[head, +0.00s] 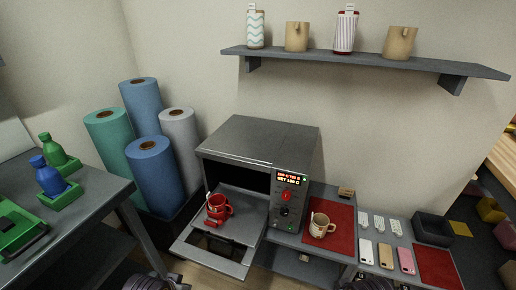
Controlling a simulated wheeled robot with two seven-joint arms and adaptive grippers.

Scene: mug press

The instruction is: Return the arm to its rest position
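A dark part of my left arm's end (150,283) shows at the bottom edge, below the open press. A dark part of my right arm's end (365,284) shows at the bottom edge, below the right-hand table. The fingers of both are cut off or too unclear to read, and I see nothing held. The grey mug press (258,138) is open at the front, with its tray (245,200) out. A beige mug (321,226) stands on a red mat (342,217) right of the press.
A shelf (350,60) above holds several cups and tumblers. Fabric rolls (155,172) stand left of the press. Green and blue bottles (48,178) stand on the left table (92,200). Phone cases (386,256), a dark bin (432,229) and another red mat (437,268) lie at right.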

